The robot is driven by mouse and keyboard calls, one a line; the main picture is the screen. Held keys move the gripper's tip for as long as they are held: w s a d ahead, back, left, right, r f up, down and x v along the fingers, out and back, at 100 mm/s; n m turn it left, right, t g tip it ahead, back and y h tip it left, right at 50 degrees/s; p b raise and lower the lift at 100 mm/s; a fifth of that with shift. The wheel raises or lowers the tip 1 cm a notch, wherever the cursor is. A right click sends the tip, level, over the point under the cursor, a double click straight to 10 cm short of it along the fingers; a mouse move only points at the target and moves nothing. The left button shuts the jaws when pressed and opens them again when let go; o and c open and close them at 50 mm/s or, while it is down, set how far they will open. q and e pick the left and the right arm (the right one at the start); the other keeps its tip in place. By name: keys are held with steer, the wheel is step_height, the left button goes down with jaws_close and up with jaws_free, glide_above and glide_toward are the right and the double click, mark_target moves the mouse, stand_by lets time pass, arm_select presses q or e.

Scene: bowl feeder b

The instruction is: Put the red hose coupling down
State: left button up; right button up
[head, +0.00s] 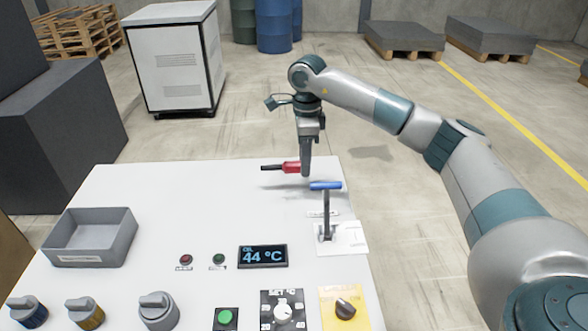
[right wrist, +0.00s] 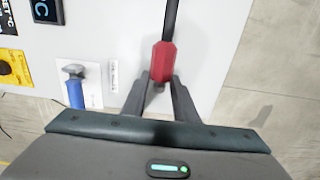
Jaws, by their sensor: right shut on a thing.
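The red hose coupling (head: 291,168) has a black hose end pointing left and is held near the far edge of the white table (head: 190,200). My right gripper (head: 305,172) is shut on it from above. My left gripper is not in view.
A lever with a blue handle (head: 325,185) stands just in front of the right gripper. A grey tray (head: 90,252) is at the left. A display (head: 262,256), buttons and knobs line the front. The table's middle and far left are clear.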

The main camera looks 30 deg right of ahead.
mark_target(294, 184)
steer(key=w+f, duration=0.1)
steer(key=w+a+f+p, duration=0.1)
steer(key=w, duration=0.1)
steer(key=shift+w+a, duration=0.1)
steer(key=shift+a, duration=0.1)
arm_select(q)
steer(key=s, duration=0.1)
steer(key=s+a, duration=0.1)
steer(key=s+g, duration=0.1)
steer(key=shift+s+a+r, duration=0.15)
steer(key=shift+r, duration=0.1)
arm_select(e)
steer(key=shift+f+p, duration=0.45)
steer(key=shift+f, duration=0.2)
step_height(294, 184, down, 2)
steer(key=shift+f+p, duration=0.1)
steer(key=shift+p, duration=0.4)
steer(key=shift+f, duration=0.25)
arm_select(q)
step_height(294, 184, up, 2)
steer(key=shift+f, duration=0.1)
arm_select(e)
steer(key=shift+f, duration=0.1)
